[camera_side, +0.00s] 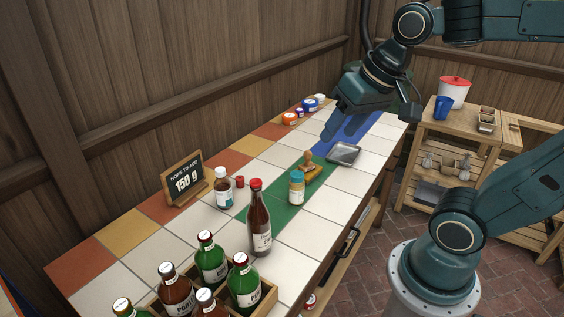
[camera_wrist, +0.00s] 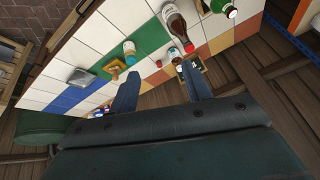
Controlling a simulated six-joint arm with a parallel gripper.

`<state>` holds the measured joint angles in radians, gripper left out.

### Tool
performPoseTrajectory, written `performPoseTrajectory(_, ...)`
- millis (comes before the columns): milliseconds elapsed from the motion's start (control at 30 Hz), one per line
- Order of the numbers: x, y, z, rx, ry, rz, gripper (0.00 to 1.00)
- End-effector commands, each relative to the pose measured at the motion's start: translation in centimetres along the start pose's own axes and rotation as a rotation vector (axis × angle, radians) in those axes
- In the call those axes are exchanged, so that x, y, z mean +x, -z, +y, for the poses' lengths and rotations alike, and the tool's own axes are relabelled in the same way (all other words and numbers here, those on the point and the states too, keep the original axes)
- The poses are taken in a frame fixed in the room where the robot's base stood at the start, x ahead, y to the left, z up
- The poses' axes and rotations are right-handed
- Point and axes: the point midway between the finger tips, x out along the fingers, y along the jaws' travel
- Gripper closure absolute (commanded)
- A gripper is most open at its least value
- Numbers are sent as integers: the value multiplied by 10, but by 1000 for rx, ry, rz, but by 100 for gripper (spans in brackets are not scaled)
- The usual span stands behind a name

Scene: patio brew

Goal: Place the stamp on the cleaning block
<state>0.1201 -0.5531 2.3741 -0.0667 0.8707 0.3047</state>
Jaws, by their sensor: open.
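The stamp (camera_side: 309,162), with a knobbed wooden handle and a yellowish base, stands on the green tiles. It also shows in the wrist view (camera_wrist: 116,68), left of my fingers. A grey, shallow rectangular piece (camera_side: 344,153) lies on the tiles to its right, apart from it, and shows in the wrist view (camera_wrist: 82,78); it looks like the cleaning block, but its surface detail is too small to tell. My gripper (camera_side: 338,133) is open and empty, above the counter near the blue tiles. Its two fingers show spread apart in the wrist view (camera_wrist: 160,75).
A small blue-capped jar (camera_side: 297,190) stands just in front of the stamp. A brown sauce bottle (camera_side: 260,220), a white-capped bottle (camera_side: 223,188) and a bottle crate (camera_side: 266,302) stand nearer. A price sign (camera_side: 184,178) and small jars (camera_side: 290,119) line the wall side.

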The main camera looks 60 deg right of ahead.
Motion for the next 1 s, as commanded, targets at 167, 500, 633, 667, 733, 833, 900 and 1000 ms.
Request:
performPoseTrajectory(167, -8, -34, 1, -221, 13, 25, 51)
performPoseTrajectory(500, -10, -54, 4, -366, 17, 39, 51)
performPoseTrajectory(633, -10, -53, 4, -364, 17, 38, 51)
performPoseTrajectory(667, -10, -53, 4, -364, 17, 39, 51)
performPoseTrajectory(733, -10, -53, 4, -363, 17, 39, 51)
performPoseTrajectory(833, -10, -53, 4, -363, 17, 39, 51)
performPoseTrajectory(900, -10, -53, 4, -362, 17, 39, 51)
performPoseTrajectory(1000, -10, -53, 4, -362, 17, 39, 51)
